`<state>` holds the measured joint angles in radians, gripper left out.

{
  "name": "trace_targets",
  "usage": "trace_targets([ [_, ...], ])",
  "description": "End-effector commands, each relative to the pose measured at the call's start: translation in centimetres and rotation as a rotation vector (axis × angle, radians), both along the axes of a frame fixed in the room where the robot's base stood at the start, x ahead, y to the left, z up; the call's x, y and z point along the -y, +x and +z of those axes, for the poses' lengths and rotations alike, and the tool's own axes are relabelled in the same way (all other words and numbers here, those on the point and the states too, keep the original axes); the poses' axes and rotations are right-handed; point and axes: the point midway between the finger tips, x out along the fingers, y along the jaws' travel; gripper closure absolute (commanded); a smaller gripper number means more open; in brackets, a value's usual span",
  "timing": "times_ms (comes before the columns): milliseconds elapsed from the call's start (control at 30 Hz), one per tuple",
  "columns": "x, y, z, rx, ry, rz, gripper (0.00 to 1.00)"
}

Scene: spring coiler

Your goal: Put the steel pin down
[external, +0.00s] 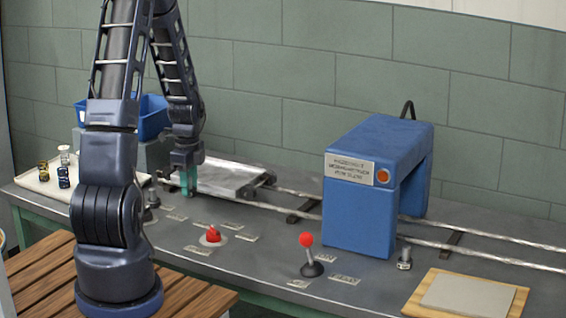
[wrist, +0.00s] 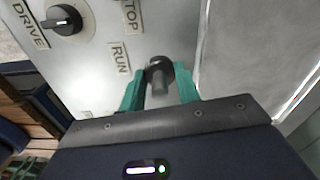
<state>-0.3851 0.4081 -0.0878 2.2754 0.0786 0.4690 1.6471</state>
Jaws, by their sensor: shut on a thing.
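The steel pin (wrist: 158,76) is a short dark grey cylinder with a wider round end, seen in the wrist view between the teal fingers. My gripper (wrist: 158,85) is shut on it. In the external view my gripper (external: 187,182) points down over the bench, beside the near left end of the silver plate. The pin cannot be made out there. The fingers hide part of it, and whether its lower end touches the bench cannot be told.
The silver plate (external: 222,178) sits on rails running to the blue arch-shaped machine (external: 365,205). A black DRIVE knob (wrist: 62,19), a red button (external: 211,236) and a red-ball lever (external: 307,241) stand on the bench. A wooden board (external: 420,296) lies right; a pale tray (external: 40,181) lies left.

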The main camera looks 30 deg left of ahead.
Motion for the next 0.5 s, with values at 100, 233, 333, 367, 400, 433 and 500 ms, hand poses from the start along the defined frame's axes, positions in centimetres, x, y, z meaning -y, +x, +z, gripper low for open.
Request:
trace_targets([
  [100, 0.0, -0.1, -0.9, -0.002, 0.000, -0.001, 0.94],
  [233, 0.1, -0.1, -2.5, -0.003, 0.000, 0.000, 0.94],
  [333, 0.0, 0.0, -3.5, -0.002, 0.000, 0.000, 0.94],
  [367, 0.0, 0.0, -3.6, -0.002, 0.000, 0.000, 0.94],
  [400, 0.0, 0.0, -3.7, -0.001, 0.000, 0.001, 0.94],
  [433, 0.0, 0.0, -3.7, -0.001, 0.000, 0.001, 0.94],
  [500, 0.0, 0.0, -3.7, 0.000, 0.000, 0.001, 0.94],
])
